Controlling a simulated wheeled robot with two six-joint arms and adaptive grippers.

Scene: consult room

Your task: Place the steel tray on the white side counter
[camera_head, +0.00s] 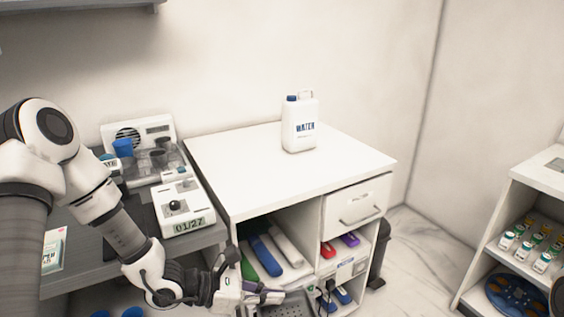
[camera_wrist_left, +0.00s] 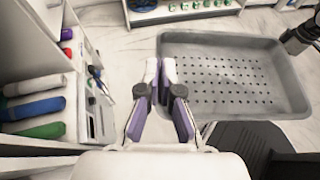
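The steel tray (camera_head: 290,306) is grey and perforated. It shows at the bottom of the head view, in front of the white side counter (camera_head: 250,163) and lower in the picture than its top. In the left wrist view the tray (camera_wrist_left: 235,112) is held out over the floor. My left gripper (camera_head: 262,297) is at the tray's left edge; in the left wrist view its fingers (camera_wrist_left: 160,68) are closed together on the rim. A dark part, seemingly my right gripper (camera_wrist_left: 300,38), is at the tray's far right side; its fingers are unclear.
A white water jug (camera_head: 300,125) stands at the back of the counter top; the rest of the top is clear. Binders and small items fill the shelves below. A desk with devices (camera_head: 185,207) adjoins on the left. A shelf unit with vials (camera_head: 530,240) stands at right.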

